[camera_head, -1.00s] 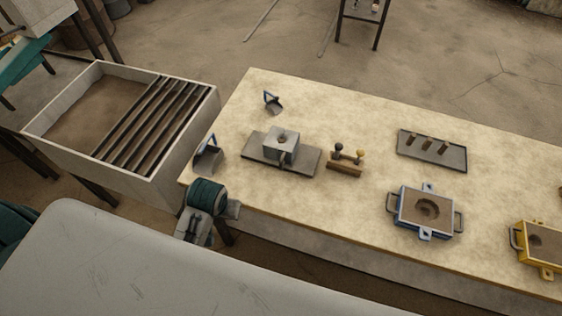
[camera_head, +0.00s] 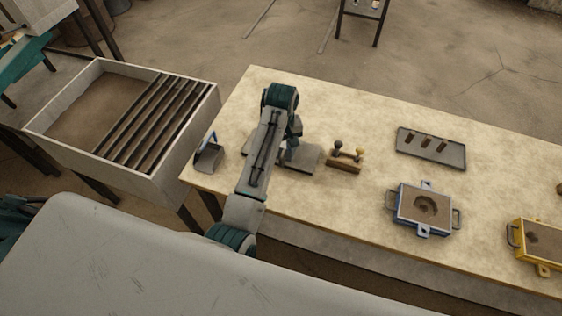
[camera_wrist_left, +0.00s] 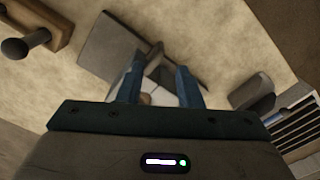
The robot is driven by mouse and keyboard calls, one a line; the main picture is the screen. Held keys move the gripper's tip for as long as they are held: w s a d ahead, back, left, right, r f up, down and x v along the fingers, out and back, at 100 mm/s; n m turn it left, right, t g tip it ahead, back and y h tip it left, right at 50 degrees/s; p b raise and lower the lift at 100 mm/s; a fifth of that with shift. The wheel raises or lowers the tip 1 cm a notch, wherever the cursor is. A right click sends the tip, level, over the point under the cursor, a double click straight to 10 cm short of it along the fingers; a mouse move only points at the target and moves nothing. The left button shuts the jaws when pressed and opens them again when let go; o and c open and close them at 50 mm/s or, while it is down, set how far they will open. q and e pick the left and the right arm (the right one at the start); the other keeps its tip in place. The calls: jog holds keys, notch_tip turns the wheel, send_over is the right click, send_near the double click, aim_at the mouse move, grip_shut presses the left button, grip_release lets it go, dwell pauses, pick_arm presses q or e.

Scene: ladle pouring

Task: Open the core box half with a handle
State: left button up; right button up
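The core box is a grey block on a flat grey plate (camera_head: 301,160). In the head view my left arm covers most of the box. In the left wrist view the plate (camera_wrist_left: 108,48) lies below my left gripper (camera_wrist_left: 158,72). Its two blue fingers are apart, one on each side of the core box handle (camera_wrist_left: 153,58). A pale part of the box (camera_wrist_left: 163,97) shows between the fingers. I cannot tell whether either finger touches the handle. My right gripper is not in view.
A scoop (camera_head: 208,158) stands at the table's left edge beside a slatted sand bin (camera_head: 35,131). A wooden block with two knobs (camera_head: 344,165) is right of the plate. A pin tray (camera_head: 455,158), a blue mould frame (camera_head: 399,217) and a yellow one (camera_head: 519,252) stand further right.

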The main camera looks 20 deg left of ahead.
aim_at(282, 166)
pick_arm(q)
notch_tip(282, 166, down, 9)
jog(key=shift+f+p, duration=0.2)
jog(key=shift+p, duration=0.95)
jog(key=shift+c, duration=0.2)
grip_shut()
